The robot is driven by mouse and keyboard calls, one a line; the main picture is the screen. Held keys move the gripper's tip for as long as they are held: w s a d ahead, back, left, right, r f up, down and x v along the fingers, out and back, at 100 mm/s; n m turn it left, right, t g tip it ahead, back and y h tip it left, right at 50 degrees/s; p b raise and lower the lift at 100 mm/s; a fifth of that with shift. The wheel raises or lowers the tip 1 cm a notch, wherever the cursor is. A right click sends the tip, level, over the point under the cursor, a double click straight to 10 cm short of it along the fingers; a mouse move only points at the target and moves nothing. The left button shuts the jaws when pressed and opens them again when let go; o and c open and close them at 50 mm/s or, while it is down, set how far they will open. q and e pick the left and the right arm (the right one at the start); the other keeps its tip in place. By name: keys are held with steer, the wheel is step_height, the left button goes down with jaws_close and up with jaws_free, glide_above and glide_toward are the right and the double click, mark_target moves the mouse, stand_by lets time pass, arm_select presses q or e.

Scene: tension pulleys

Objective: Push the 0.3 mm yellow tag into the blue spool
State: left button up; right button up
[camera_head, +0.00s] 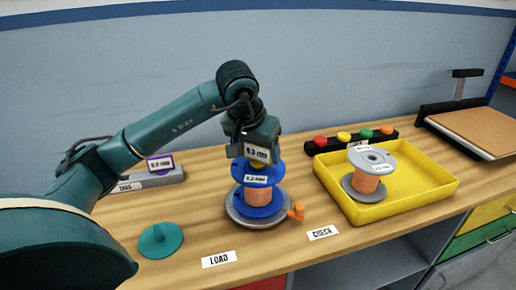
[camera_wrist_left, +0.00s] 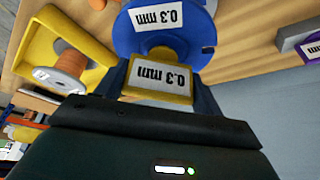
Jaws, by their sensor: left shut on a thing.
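The yellow tag (camera_head: 259,154), printed 0.3 mm, is held by my left gripper (camera_head: 252,145) just above the blue spool (camera_head: 265,202). The spool stands upright on a grey round base (camera_head: 240,215), wound with copper-coloured wire, and its top flange carries a white 0.3 mm label. In the left wrist view the tag (camera_wrist_left: 160,81) sits between the fingers, and the flange of the blue spool (camera_wrist_left: 193,37) lies just beyond it. I cannot tell whether the tag touches the spool. The gripper hides the middle of the flange. My right gripper is not in view.
A grey holder (camera_head: 135,187) marked TAGS with a purple tag (camera_head: 160,164) stands left. A teal disc (camera_head: 161,241) lies at front left. A yellow tray (camera_head: 427,195) holds a grey spool (camera_head: 374,155). A black strip (camera_head: 370,144) with coloured buttons lies behind it.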

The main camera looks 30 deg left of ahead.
arm_select(q)
steer(key=shift+f+b, duration=0.45)
steer(key=shift+f, duration=0.2)
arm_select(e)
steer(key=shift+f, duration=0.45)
arm_select(q)
steer(key=shift+s+f, duration=0.1)
steer(key=shift+f, duration=0.05)
steer(key=o, duration=1)
steer(key=shift+r, duration=0.7)
steer(key=p+v, duration=0.1)
steer(key=v, duration=1.1)
steer(key=shift+s, duration=0.1)
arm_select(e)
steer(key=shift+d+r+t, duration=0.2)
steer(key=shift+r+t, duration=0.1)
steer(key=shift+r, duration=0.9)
